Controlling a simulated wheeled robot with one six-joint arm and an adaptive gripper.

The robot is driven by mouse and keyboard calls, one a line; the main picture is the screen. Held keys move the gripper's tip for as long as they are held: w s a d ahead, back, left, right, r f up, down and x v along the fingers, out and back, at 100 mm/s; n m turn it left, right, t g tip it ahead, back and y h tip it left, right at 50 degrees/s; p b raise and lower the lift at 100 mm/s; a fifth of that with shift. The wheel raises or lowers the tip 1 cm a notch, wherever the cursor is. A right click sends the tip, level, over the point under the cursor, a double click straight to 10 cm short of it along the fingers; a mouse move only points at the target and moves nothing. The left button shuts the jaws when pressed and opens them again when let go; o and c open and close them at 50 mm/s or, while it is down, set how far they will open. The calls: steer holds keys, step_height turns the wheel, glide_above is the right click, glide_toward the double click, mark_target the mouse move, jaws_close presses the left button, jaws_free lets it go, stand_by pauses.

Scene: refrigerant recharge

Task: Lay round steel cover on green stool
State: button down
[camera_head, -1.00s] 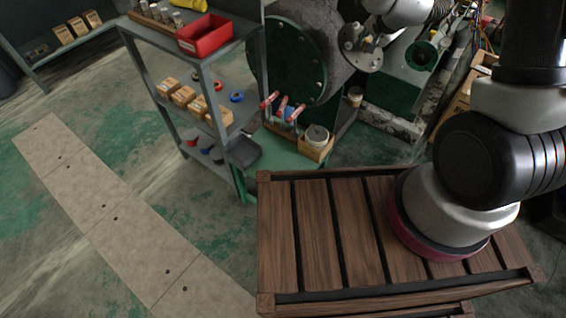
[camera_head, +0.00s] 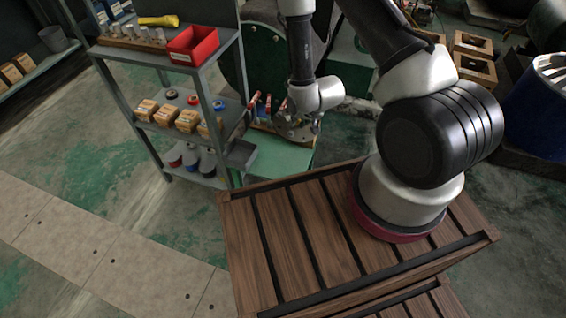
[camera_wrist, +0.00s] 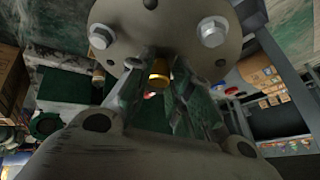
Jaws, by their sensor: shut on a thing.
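The round steel cover (camera_wrist: 160,32) is a grey disc with bolt heads and holes, large at the top of the wrist view. A brass-coloured knob (camera_wrist: 158,70) shows by it, between my fingers. My gripper (camera_wrist: 160,82) is shut on the cover. In the head view my gripper (camera_head: 297,127) is low over the green stool (camera_head: 284,161), beyond the slatted wooden crate. The cover is small and partly hidden there, so I cannot tell whether it touches the stool or things on it. Red-handled tools (camera_head: 259,103) stand at the stool's back left.
A grey shelf rack (camera_head: 222,122) with a red bin (camera_head: 194,44) and small wooden boxes stands close left of the stool. The wooden crate top (camera_head: 290,235) lies in front. A blue drum (camera_head: 535,110) stands at right. Floor at left is open.

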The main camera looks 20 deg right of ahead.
mark_target(295, 131)
steer(key=f+n, duration=0.1)
steer(key=s+a+f+n, duration=0.1)
steer(key=f, duration=0.1)
steer(key=a+f+n+y, duration=0.1)
steer(key=f, duration=0.1)
steer(key=shift+s+n+g, duration=0.2)
steer(key=shift+n+g, duration=0.2)
steer(key=a+n, duration=0.1)
steer(key=a+f+n, duration=0.1)
steer(key=n, duration=0.1)
steer(key=shift+w+f+y, duration=0.1)
steer(key=shift+f+y, duration=0.1)
steer(key=shift+y, duration=0.1)
steer(key=n, duration=0.1)
steer(key=a+n, duration=0.1)
steer(key=shift+w+f+n+g, duration=0.1)
steer(key=shift+w+n+g, duration=0.2)
steer(key=shift+w, duration=0.1)
step_height(295, 131, down, 10)
steer(key=shift+d+r, duration=0.1)
steer(key=shift+r, duration=0.05)
steer(key=c, duration=1.3)
jaws_free()
